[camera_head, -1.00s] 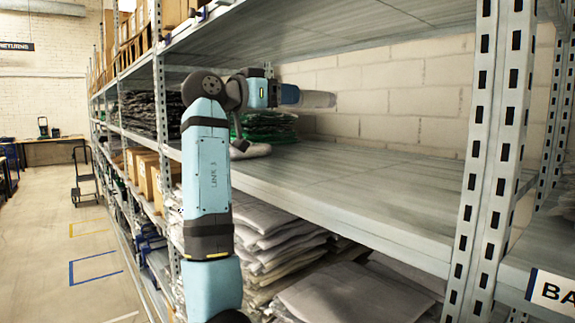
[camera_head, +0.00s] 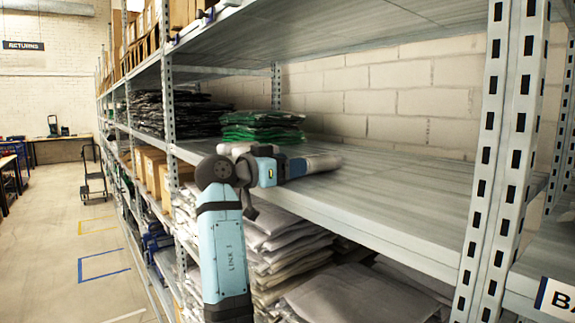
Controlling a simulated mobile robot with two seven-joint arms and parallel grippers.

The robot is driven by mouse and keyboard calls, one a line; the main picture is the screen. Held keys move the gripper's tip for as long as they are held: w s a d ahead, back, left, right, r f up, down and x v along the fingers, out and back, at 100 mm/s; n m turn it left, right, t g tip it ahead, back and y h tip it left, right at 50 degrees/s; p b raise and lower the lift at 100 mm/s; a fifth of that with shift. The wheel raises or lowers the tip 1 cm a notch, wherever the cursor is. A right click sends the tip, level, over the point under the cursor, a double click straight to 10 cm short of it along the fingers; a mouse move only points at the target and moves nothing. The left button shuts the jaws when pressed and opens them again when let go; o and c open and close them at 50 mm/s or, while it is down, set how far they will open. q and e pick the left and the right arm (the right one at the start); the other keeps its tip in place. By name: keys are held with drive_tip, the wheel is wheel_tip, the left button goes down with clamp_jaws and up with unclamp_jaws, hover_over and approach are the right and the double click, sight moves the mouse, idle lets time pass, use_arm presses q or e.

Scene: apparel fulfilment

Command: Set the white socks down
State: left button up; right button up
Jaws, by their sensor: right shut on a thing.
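My right gripper (camera_head: 299,167) is at the end of my blue right arm, just above the middle shelf. It is shut on the white socks (camera_head: 322,162), a pale grey-white bundle sticking out to the right of it. The bundle is low over the shelf board (camera_head: 390,190); whether it touches the board I cannot tell. The gripper's fingers are hard to make out behind the wrist and bundle. My left gripper is not in view.
A green folded stack (camera_head: 262,126) and dark folded stacks (camera_head: 180,114) stand further along the shelf. The board to the right is bare, up to an upright post (camera_head: 505,150).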

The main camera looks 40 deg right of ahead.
drive_tip(key=o, duration=0.9)
drive_tip(key=shift+f, duration=0.1)
drive_tip(key=shift+a, duration=0.35)
drive_tip(key=a, duration=0.3)
drive_tip(key=a+b, duration=0.1)
drive_tip(key=a, duration=0.3)
drive_tip(key=w+a, duration=0.1)
drive_tip(key=a, duration=0.3)
drive_tip(key=shift+w+a+b, duration=0.1)
drive_tip(key=shift+a+b, duration=0.05)
drive_tip(key=shift+b, duration=0.25)
drive_tip(key=shift+r, duration=0.2)
